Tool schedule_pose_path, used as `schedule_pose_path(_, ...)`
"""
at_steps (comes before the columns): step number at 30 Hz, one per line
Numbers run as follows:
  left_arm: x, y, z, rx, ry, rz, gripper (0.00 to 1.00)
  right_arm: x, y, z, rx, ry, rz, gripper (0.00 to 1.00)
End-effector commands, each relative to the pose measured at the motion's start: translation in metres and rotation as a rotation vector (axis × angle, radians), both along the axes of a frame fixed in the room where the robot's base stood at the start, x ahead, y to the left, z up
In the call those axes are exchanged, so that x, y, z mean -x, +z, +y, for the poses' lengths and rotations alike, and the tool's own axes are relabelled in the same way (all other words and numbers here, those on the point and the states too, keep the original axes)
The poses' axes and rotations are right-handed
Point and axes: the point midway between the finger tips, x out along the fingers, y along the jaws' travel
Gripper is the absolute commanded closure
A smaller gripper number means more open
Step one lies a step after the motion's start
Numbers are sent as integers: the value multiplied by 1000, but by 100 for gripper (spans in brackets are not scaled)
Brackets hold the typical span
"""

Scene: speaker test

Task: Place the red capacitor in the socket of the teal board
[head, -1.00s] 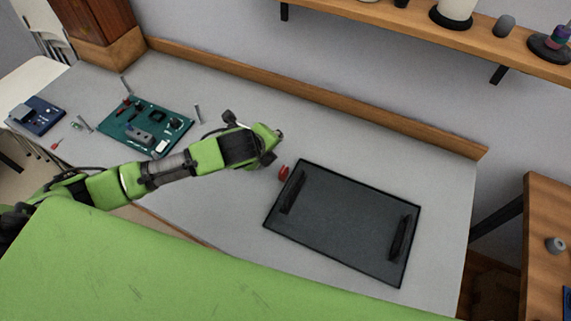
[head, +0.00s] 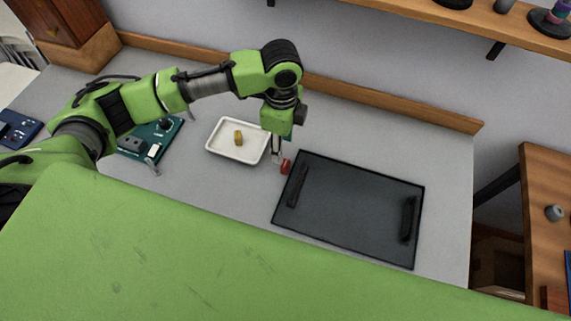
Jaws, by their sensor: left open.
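The red capacitor (head: 285,167) lies on the grey bench, just left of the black tray. My left gripper (head: 279,157) points down at the red capacitor, with its fingertips right beside it. It is open; whether a finger touches the capacitor I cannot tell. The teal board (head: 165,135) lies on the left of the bench, partly hidden behind my left arm. Its socket cannot be made out. My right gripper is not in view.
A white dish (head: 217,152) holding a small yellow block (head: 238,138) stands left of the gripper. The black tray (head: 345,215) with two raised handles lies on the right. A dark blue device (head: 15,128) is at the far left. A wooden ledge (head: 380,105) runs along the back.

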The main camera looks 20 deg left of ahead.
Motion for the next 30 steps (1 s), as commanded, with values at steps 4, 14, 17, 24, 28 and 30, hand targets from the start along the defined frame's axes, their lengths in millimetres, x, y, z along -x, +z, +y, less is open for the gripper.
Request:
schedule_pose_path(4, 0, -19, 0, 0, -1, 1, 58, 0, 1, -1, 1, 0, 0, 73)
schedule_pose_path(14, 6, -51, -9, 0, -2, 2, 58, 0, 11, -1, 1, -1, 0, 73)
schedule_pose_path(17, 6, -66, -9, -1, -1, 0, 58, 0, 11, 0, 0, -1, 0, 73)
schedule_pose_path(24, 6, -77, -9, 0, -2, -2, 58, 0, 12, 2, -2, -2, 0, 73)
schedule_pose_path(28, 6, -77, -9, 0, -2, -2, 61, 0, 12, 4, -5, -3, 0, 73)
schedule_pose_path(30, 6, -77, -10, 0, -2, -2, 79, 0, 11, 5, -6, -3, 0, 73)
